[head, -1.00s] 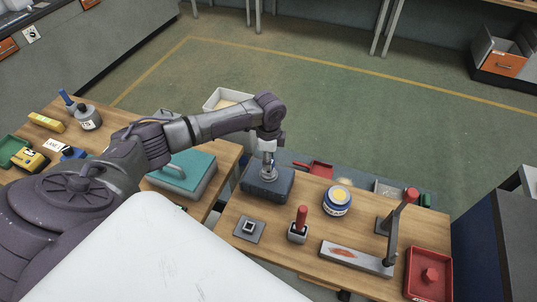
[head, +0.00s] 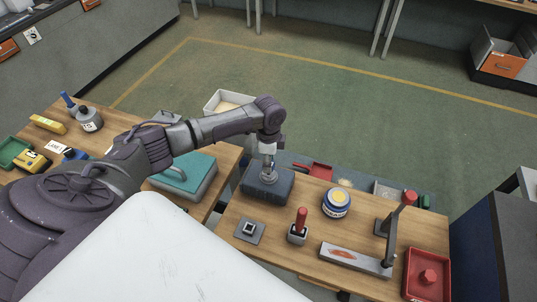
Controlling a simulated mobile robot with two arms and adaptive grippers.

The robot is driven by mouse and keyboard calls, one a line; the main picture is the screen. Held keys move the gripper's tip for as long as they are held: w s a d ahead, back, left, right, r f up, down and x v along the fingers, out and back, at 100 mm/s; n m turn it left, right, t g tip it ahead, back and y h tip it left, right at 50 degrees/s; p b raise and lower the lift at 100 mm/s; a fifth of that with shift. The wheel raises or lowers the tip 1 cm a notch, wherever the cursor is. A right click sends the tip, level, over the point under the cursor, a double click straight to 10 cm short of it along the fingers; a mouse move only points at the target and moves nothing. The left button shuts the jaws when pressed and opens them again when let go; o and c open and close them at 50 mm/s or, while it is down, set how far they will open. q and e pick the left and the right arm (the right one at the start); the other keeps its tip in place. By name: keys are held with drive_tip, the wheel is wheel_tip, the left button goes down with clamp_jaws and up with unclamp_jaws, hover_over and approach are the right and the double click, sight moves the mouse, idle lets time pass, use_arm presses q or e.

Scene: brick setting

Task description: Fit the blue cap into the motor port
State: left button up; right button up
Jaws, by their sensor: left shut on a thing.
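The motor (head: 280,188) is a dark blue-grey block on the wooden table in the middle of the head view. Its port is hidden under my left gripper. My left gripper (head: 268,176) points straight down at the top of the block and is shut on the blue cap. The cap is tiny and mostly covered by the fingers, so I cannot tell whether it touches the port or sits in it. My right gripper is not in view.
Near the block are a grey plate with a square socket (head: 249,230), a red-handled stamp (head: 299,228), a blue-and-white tin (head: 336,203) and a metal stand (head: 387,240). A red tray (head: 427,275) is at right. A teal-lidded case (head: 184,172) is at left.

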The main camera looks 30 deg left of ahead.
use_arm(q)
drive_tip(key=shift+f, duration=0.45)
drive_tip(key=shift+f+b, duration=0.65)
drive_tip(key=shift+f, duration=0.25)
drive_tip(key=o, duration=1.6)
wheel_tip(320, 180, up, 4)
drive_tip(key=p, duration=0.4)
drive_tip(key=shift+r, duration=1)
